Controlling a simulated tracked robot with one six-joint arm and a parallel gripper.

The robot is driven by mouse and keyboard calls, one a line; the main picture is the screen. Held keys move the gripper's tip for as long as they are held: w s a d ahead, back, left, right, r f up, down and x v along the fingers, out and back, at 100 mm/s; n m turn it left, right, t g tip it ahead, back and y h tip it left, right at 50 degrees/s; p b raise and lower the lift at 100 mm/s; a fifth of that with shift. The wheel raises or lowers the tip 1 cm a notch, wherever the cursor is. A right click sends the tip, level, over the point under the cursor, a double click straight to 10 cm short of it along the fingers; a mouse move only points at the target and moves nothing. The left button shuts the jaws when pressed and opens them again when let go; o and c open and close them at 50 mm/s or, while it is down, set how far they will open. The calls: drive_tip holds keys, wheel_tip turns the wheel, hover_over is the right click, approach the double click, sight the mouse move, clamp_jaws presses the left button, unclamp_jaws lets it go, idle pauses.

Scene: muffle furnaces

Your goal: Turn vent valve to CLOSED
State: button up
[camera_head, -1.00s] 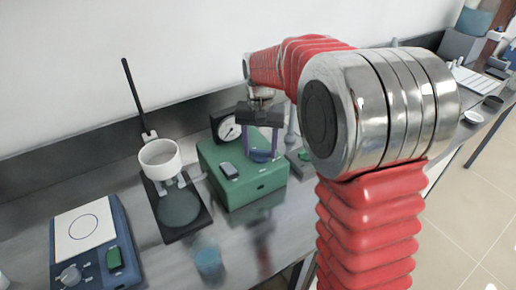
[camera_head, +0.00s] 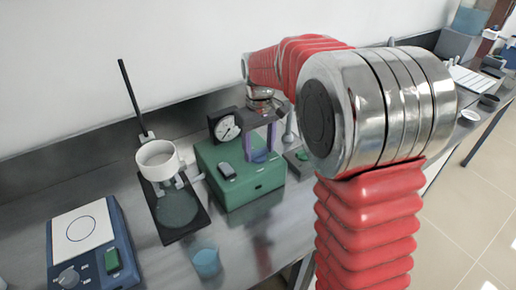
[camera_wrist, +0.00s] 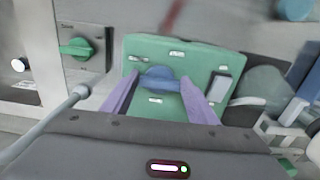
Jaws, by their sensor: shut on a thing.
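A blue knob (camera_wrist: 160,80) sits on top of a green box (camera_head: 238,188). Several small white labels surround the knob in the wrist view, too small to read. The knob also shows between my fingers in the head view (camera_head: 259,155). My gripper (camera_wrist: 161,77) points down at the box, its two purple fingers on either side of the blue knob's handle and shut on it. The handle lies roughly across the picture in the wrist view, spanning from finger to finger. Parts of the knob are hidden by the fingers.
A round dial gauge (camera_head: 227,128) stands behind the box. A green knob on a grey panel (camera_wrist: 80,47) is close by. A stand with a white cup (camera_head: 159,160), a blue beaker (camera_head: 206,263) and a blue hotplate (camera_head: 118,250) are to the left.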

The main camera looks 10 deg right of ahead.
sight(259, 151)
drive_tip(key=shift+w+r, duration=0.1)
drive_tip(key=shift+w, duration=0.1)
drive_tip(key=o, duration=1)
drive_tip(key=shift+s, duration=0.1)
drive_tip(key=shift+o, duration=0.2)
wheel_tip(259, 151, up, 14)
drive_tip(key=shift+f, duration=0.2)
idle(0.4)
